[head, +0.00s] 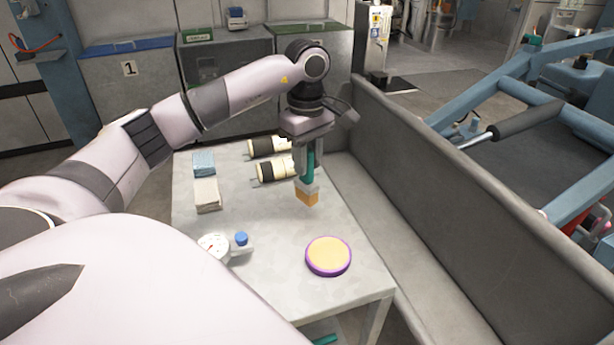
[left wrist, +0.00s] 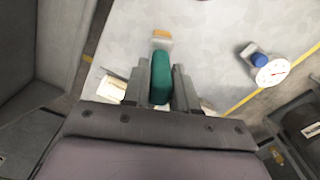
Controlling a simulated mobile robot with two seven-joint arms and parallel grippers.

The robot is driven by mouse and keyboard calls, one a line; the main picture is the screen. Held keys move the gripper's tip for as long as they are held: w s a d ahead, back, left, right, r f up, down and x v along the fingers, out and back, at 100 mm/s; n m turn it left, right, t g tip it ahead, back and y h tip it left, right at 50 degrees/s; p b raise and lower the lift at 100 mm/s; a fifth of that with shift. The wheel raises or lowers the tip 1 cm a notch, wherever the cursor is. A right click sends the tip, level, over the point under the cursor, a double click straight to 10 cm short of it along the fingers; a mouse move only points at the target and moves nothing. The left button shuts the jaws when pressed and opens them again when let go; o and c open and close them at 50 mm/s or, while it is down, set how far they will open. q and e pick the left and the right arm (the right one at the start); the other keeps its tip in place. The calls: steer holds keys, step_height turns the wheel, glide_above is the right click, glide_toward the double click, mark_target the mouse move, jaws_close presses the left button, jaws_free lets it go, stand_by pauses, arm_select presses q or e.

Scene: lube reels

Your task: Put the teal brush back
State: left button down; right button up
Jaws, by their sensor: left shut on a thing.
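The teal brush (head: 310,166) hangs upright from my left gripper (head: 307,176), with its pale block and orange bristles (head: 308,199) pointing down. It is above the grey table (head: 270,219), and a gap appears to show between bristles and tabletop. In the left wrist view, the teal handle (left wrist: 160,78) is clamped between the two fingers of my left gripper (left wrist: 161,88), with the orange bristle end beyond it. My right gripper is not in view.
A purple-rimmed yellow disc (head: 328,256) lies at the front right of the table. A white gauge (head: 213,245) with a blue cap stands at front left. Two cream-and-black cylinders (head: 272,170) lie behind the brush; folded cloths (head: 205,194) lie left. A grey wall (head: 440,220) borders the right.

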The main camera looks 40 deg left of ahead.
arm_select(q)
steer(key=shift+f, duration=2.15)
steer(key=shift+f, duration=0.1)
steer(key=c, duration=0.9)
jaws_free()
steer(key=shift+f, duration=0.1)
steer(key=shift+r, duration=0.2)
step_height(320, 180, up, 12)
